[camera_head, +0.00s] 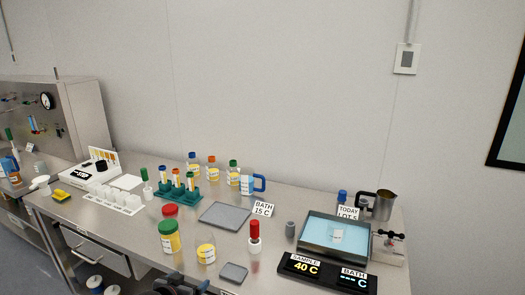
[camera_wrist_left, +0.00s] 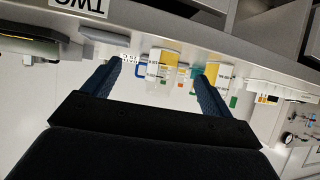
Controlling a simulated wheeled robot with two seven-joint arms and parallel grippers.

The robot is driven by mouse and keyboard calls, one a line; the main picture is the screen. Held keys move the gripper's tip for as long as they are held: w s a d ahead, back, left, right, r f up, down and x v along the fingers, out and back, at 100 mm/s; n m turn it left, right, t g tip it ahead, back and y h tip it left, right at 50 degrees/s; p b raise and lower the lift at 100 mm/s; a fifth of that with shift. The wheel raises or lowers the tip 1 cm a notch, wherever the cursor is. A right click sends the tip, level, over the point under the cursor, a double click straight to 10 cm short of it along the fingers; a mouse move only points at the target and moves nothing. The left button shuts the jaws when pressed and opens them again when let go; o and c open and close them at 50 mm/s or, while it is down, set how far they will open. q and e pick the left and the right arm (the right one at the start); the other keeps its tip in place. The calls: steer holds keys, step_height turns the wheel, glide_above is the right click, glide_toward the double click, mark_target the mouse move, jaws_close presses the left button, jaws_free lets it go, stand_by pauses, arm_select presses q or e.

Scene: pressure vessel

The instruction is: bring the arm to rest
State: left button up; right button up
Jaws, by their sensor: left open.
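My left gripper (camera_head: 188,282) shows only in part at the bottom edge of the head view, dark and low in front of the bench. In the left wrist view its two blue-black fingers (camera_wrist_left: 158,75) stand wide apart, with nothing between them. My right gripper is in neither view.
The steel bench (camera_head: 300,203) holds red- and green-lidded jars (camera_head: 169,238), a teal tube rack (camera_head: 179,194), a grey tray (camera_head: 225,215), a red-topped bottle (camera_head: 254,238) and a water bath (camera_head: 336,236). A drawer (camera_head: 95,252) is in the bench front.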

arm_select(q)
steer(key=s+d+f+g+y, duration=0.1)
steer(key=s+f+g, duration=0.25)
steer(key=s, duration=0.75)
steer(key=s+d+f+g+y, duration=0.15)
steer(key=s+f, duration=0.35)
steer(key=s, duration=0.5)
steer(key=s+d+f+g, duration=0.1)
steer(key=s+f+g, duration=0.25)
steer(key=s, duration=0.75)
steer(key=s+d+f+x, duration=0.1)
steer(key=s+x, duration=0.2)
steer(key=x, duration=1)
steer(key=s+f+x, duration=0.1)
steer(key=s+x, duration=0.2)
steer(key=x, duration=1)
steer(key=s+f+g, duration=0.1)
steer(key=s+f, duration=0.2)
steer(key=f, duration=0.8)
steer(key=s+f+b, duration=0.1)
steer(key=s+f, duration=0.3)
steer(key=f, duration=0.8)
steer(key=shift+s+d+f+g+b, duration=0.2)
steer(key=shift+s+d+g+b, duration=0.05)
steer(key=shift+s+g+b, duration=0.1)
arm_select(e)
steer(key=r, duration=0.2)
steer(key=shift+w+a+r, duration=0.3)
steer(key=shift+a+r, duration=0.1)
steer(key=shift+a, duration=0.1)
